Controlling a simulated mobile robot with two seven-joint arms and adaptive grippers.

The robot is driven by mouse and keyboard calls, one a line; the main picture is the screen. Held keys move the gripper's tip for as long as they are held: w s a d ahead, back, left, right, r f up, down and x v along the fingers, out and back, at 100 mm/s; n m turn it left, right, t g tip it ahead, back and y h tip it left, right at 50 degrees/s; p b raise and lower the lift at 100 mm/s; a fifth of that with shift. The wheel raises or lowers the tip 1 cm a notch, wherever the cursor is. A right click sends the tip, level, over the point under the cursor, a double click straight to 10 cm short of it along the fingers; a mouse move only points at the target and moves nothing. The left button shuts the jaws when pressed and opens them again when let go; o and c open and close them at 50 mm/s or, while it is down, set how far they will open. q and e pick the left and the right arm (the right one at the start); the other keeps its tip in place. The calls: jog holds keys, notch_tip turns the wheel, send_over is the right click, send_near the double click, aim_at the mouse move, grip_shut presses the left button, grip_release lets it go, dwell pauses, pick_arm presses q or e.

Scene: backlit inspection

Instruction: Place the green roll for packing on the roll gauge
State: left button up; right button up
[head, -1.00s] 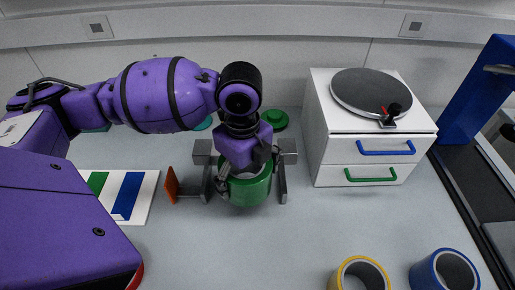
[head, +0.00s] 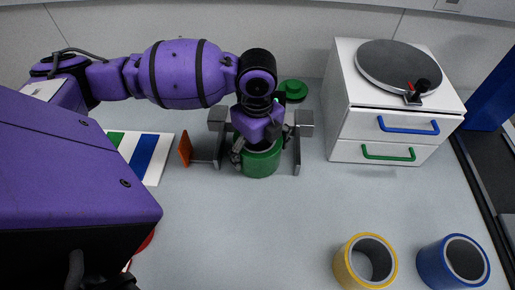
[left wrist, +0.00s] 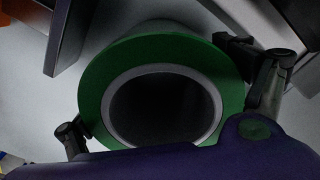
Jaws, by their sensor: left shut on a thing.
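The green roll (head: 262,164) is upright between the two grey jaws of the roll gauge (head: 297,155), which has an orange plate (head: 185,150) on its left side. I cannot tell whether the roll rests on the bench or is slightly above it. My left gripper (head: 261,143) comes down from above and is shut on the roll. In the left wrist view the roll's green ring (left wrist: 95,85) faces me, with a finger on either side, and grey gauge parts (left wrist: 65,30) show at the top. My right gripper is not in view.
A white drawer cabinet (head: 375,123) with a round grey plate stands right of the gauge. A yellow roll (head: 346,265) and a blue roll (head: 430,265) stand at the front right. A striped board (head: 164,160) lies left. A green knob-like piece (head: 293,88) is behind.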

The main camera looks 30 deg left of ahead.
pick_arm(q)
jog(key=o, duration=1.7)
jog(key=shift+f, duration=0.1)
notch_tip(320, 180, up, 12)
jog(key=shift+r+p, duration=0.15)
jog(key=shift+p, duration=0.45)
